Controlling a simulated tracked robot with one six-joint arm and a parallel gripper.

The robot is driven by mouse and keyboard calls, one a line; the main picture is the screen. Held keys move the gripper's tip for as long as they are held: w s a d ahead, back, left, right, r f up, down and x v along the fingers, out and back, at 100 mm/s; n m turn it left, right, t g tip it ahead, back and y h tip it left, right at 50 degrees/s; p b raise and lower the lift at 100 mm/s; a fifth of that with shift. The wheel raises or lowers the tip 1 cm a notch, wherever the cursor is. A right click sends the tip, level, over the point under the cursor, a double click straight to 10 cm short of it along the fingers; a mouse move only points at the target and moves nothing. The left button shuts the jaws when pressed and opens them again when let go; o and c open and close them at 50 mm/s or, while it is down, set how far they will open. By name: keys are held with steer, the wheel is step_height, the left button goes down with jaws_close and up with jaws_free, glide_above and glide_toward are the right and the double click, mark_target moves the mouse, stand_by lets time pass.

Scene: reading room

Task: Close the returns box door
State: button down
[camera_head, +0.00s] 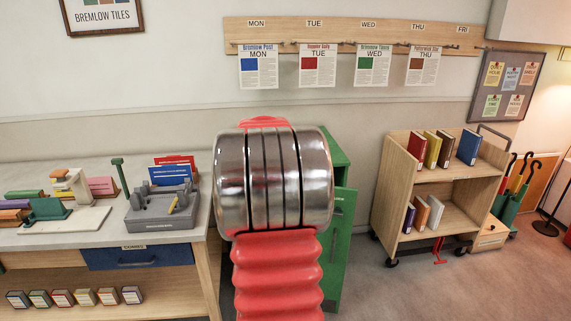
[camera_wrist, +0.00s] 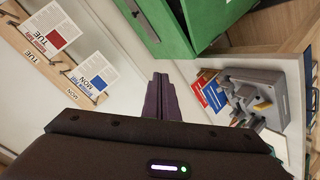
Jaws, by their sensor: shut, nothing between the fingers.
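The green returns box (camera_head: 337,152) stands at the middle of the head view, mostly hidden behind my arm. Its green door (camera_head: 344,225) juts out to the right past the box side and looks partly open. In the wrist view a large green part of the box (camera_wrist: 165,25) fills the top middle, with a dark gap beside it toward the right. My gripper (camera_wrist: 160,77) is shut and empty, its dark fingers just below that green part in the picture. Contact with it cannot be told. In the head view the gripper is hidden by my arm.
A desk (camera_head: 95,237) with a grey organiser (camera_head: 160,213) stands left of the box. A wooden book cart (camera_head: 395,180) stands to the right, with clear floor between it and the box. A newspaper rail (camera_head: 345,30) runs along the wall behind.

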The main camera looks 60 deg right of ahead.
steer(key=a+r+m+y, duration=0.1)
steer(key=a+r, duration=0.1)
steer(key=a, duration=1.2)
steer(key=a+r+m+y, duration=0.1)
steer(key=a+r, duration=0.2)
steer(key=a, duration=1.1)
steer(key=s+a+f+n+y, duration=0.1)
steer(key=s+a, duration=0.4)
steer(key=a, duration=0.6)
steer(key=s+a+f+n+g+y, duration=0.1)
steer(key=s+a+f+y, duration=0.3)
steer(key=a, duration=0.7)
steer(key=s+a+f+n+g+y, duration=0.1)
steer(key=s+a+f+y, duration=0.2)
steer(key=s+a+f, duration=0.3)
steer(key=s+a, duration=0.2)
steer(key=a, duration=0.3)
steer(key=shift+a+f, duration=0.15)
steer(key=shift+f, duration=0.1)
steer(key=shift+s, duration=0.1)
